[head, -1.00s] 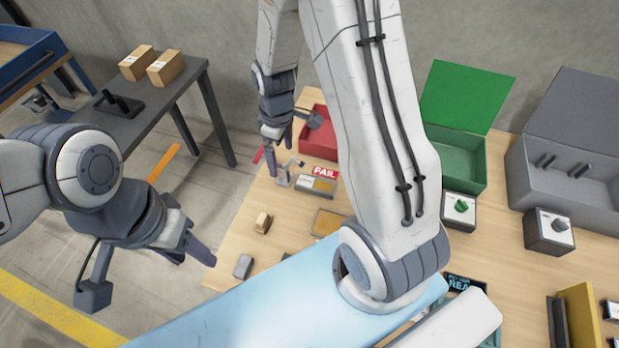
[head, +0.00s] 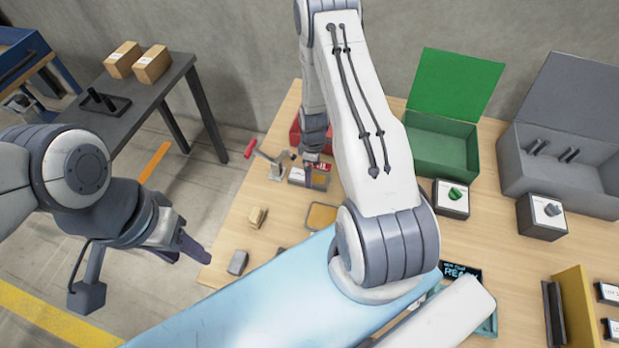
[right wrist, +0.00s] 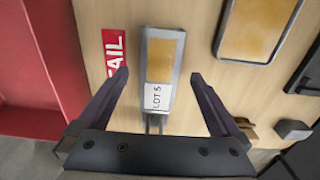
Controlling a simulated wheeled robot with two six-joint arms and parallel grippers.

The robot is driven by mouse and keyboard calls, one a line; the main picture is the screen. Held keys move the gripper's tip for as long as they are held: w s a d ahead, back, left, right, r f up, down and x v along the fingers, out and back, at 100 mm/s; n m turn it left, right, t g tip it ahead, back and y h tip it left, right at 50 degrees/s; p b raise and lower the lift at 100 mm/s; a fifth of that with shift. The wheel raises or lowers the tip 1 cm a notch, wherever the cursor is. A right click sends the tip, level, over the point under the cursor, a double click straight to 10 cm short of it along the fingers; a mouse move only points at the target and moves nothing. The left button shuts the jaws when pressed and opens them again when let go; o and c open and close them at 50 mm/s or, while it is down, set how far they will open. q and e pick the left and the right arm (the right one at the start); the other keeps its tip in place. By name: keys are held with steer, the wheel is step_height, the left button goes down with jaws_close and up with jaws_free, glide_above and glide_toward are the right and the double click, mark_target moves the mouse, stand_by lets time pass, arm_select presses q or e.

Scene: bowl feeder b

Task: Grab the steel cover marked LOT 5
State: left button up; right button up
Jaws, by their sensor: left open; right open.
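The LOT 5 piece (right wrist: 179,75) is a narrow grey metal frame around an amber panel, with a white LOT 5 label at its near end. In the head view it (head: 319,181) lies on the wooden table, partly covered by my right arm. My right gripper (right wrist: 159,75) is open, with one finger on each side of the piece and visible gaps to both. In the head view my right gripper (head: 313,152) is over the piece. My left gripper (head: 196,248) is open and empty, off the table's left edge.
A red bin (right wrist: 35,60) with a FAIL sign (right wrist: 114,50) is beside the piece. A wider amber-panelled tray (head: 322,216) and small blocks lie nearby. A green bin (head: 440,145) and grey bin (head: 560,180) are at right.

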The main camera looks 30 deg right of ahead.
steer(key=shift+f, duration=1.5)
steer(key=shift+w, duration=0.1)
jaws_close()
steer(key=shift+r, duration=0.1)
